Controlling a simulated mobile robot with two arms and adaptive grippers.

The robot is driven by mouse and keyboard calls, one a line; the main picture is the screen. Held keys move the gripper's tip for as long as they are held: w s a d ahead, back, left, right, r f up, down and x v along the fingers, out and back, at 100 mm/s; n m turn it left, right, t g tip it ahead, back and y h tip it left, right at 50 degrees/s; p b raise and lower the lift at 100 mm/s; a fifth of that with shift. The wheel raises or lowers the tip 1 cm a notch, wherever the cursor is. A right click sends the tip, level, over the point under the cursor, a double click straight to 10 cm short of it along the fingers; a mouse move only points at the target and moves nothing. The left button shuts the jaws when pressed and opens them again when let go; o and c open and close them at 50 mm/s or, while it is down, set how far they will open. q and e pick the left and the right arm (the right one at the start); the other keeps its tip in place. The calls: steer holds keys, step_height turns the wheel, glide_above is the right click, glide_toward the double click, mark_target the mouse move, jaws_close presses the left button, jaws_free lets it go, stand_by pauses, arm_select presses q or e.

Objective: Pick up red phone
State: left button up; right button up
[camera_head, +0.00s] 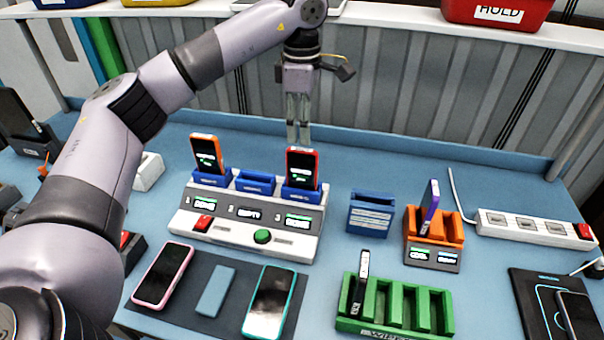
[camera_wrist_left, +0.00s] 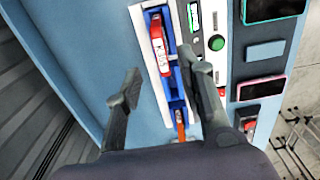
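The red phone (camera_head: 302,169) stands upright, leaning slightly back, in the right blue slot of the white charging dock (camera_head: 250,236). In the left wrist view the red phone (camera_wrist_left: 160,46) shows edge-on from above, just ahead of my fingers. My left gripper (camera_head: 298,138) points down just above and behind the phone in the head view. In the left wrist view my left gripper (camera_wrist_left: 160,75) has its two fingers wide apart, with nothing held between them. My right gripper is not in view.
An orange-edged phone (camera_head: 207,154) stands in the left slot; the blue middle slot (camera_head: 255,182) is empty. An orange holder (camera_head: 434,225) with a purple item and a green rack (camera_head: 394,306) stand to the right. Phones lie on a dark mat (camera_head: 203,319) in front.

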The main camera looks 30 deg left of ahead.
mark_target(302, 149)
arm_select(q)
step_height(302, 149, down, 2)
steer(key=shift+f, duration=0.1)
steer(key=shift+s+f+p, duration=0.1)
steer(key=shift+f+p, duration=0.2)
steer(key=shift+p, duration=0.2)
step_height(302, 149, down, 4)
steer(key=shift+r+p, duration=0.15)
steer(key=shift+p, duration=0.6)
steer(key=shift+f, duration=0.4)
steer(key=shift+c, duration=0.2)
jaws_close()
steer(key=shift+r, duration=0.1)
